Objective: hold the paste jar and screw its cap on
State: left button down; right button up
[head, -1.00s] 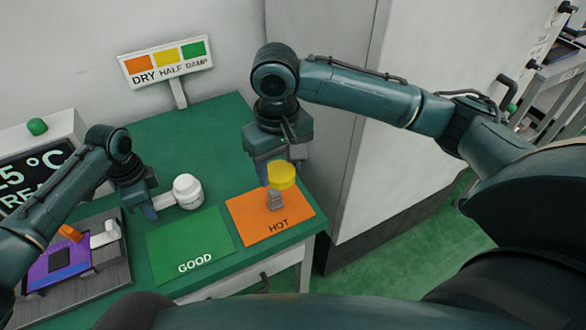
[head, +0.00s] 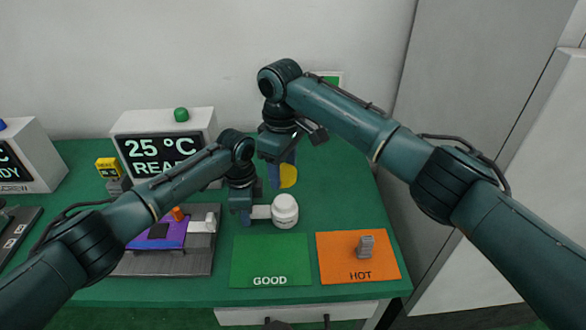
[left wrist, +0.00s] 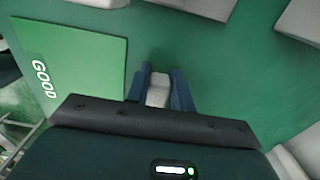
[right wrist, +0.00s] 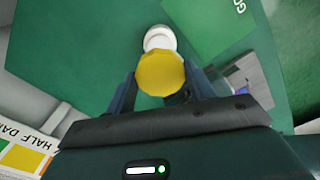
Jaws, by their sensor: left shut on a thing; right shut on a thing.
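The white paste jar (head: 285,213) stands upright on the green table behind the GOOD mat. My left gripper (head: 247,216) is shut on its pale side handle (head: 261,212); the left wrist view shows the handle (left wrist: 158,92) between the fingers (left wrist: 158,82). My right gripper (head: 278,179) is shut on the yellow cap (head: 288,177), partly hidden by a finger in the head view. The cap is apart from the jar. In the right wrist view the cap (right wrist: 160,74) shows between the fingers (right wrist: 160,88) and overlaps the jar (right wrist: 159,38).
The green GOOD mat (head: 258,262) and orange HOT mat (head: 340,268) lie in front; a small grey post (head: 366,246) stands on HOT. A grey fixture with a purple plate (head: 165,236) is at left, a 25 °C display box (head: 165,145) behind it.

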aim_at(285, 201)
jog(key=shift+f, duration=2.95)
jog(key=shift+f, duration=1.1)
jog(key=o, duration=1)
jog(key=shift+o, duration=0.2)
notch_tip(285, 201, up, 12)
